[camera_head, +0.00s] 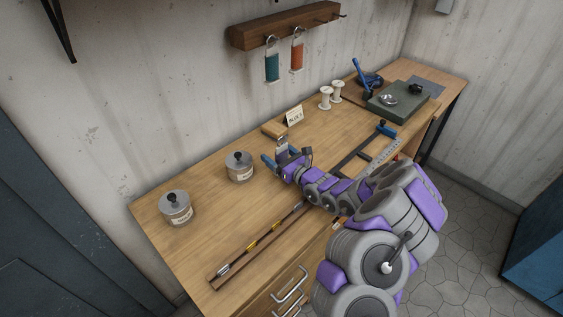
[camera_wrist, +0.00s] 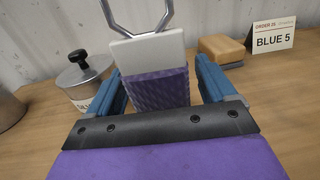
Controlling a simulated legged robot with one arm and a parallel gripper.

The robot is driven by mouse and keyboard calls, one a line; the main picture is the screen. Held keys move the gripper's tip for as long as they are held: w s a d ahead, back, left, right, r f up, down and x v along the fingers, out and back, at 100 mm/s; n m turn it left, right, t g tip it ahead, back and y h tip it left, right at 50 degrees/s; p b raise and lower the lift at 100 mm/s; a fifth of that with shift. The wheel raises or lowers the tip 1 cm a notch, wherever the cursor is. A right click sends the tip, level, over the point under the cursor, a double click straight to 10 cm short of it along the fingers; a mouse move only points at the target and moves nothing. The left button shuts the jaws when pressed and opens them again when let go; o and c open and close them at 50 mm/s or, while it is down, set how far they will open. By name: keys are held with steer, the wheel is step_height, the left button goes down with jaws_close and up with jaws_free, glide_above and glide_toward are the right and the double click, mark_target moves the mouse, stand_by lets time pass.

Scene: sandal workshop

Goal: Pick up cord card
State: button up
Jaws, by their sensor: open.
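A cord card (camera_wrist: 155,83) with a white top, purple cord wound on it and a metal wire loop above stands upright in the wrist view. It also shows small and greyish in the head view (camera_head: 282,144). In the head view my gripper (camera_head: 281,158) is over the bench near the wall. The card's lower edge is hidden behind the gripper, so I cannot tell what it rests on. Teal (camera_head: 272,67) and orange (camera_head: 297,56) cord cards hang from the wall rack.
A lidded tin (camera_head: 240,167) stands left of my gripper, another tin (camera_head: 176,208) further left. White spools (camera_head: 326,98) stand further right.

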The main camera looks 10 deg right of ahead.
steer(key=shift+d, duration=0.1)
steer(key=c, duration=1.1)
step_height(320, 180, up, 10)
steer(key=p, duration=0.2)
steer(key=shift+p, duration=0.3)
